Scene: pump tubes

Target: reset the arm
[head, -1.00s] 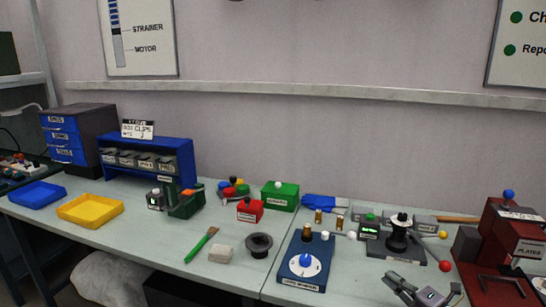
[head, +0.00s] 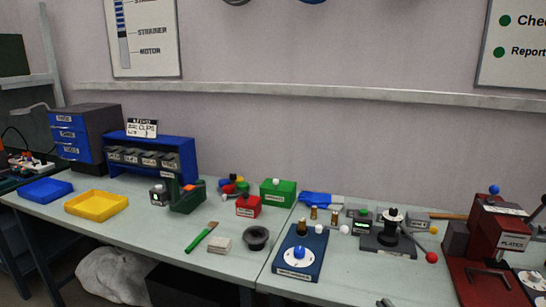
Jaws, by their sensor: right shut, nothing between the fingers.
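Only a small grey tip of my right gripper (head: 386,302) shows at the bottom edge in the head view. It is shut and empty, in front of the bench and apart from the things on it. The rest of it is cut off by the frame. My left gripper is not in view.
Behind the tip, a blue fixture with a white dial (head: 299,262) stands left, a black-knobbed device with a red-ended lever (head: 392,232) behind, and a dark red press (head: 490,247) right. Yellow (head: 97,206) and blue trays (head: 45,190) lie far left.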

